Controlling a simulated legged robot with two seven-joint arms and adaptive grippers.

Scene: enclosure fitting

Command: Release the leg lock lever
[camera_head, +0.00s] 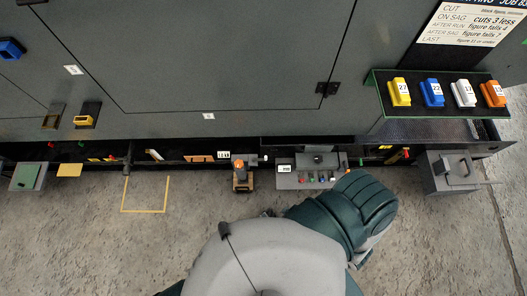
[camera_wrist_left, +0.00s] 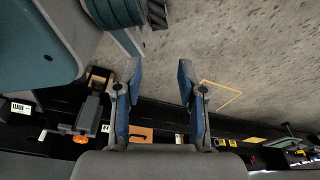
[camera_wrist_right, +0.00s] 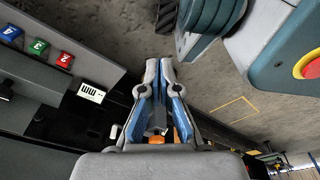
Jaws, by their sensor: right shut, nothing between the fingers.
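I take this to be the leg lock lever, but no label says so. In the left wrist view the grey lever part (camera_wrist_left: 92,114) and orange knob (camera_wrist_left: 80,139) lie left of my left gripper (camera_wrist_left: 159,72), which is open and empty. My right gripper (camera_wrist_right: 158,66) is shut and empty; a dark grey part and an orange part (camera_wrist_right: 183,124) show behind its fingers, partly hidden. Neither gripper shows in the head view.
A grey panel (camera_head: 285,180) with coloured numbered buttons stands right of the unit. A grey box with a handle (camera_head: 437,182) is at far right. A shelf (camera_head: 378,92) holds numbered coloured blocks. A yellow outline (camera_head: 146,211) marks bare concrete floor at left.

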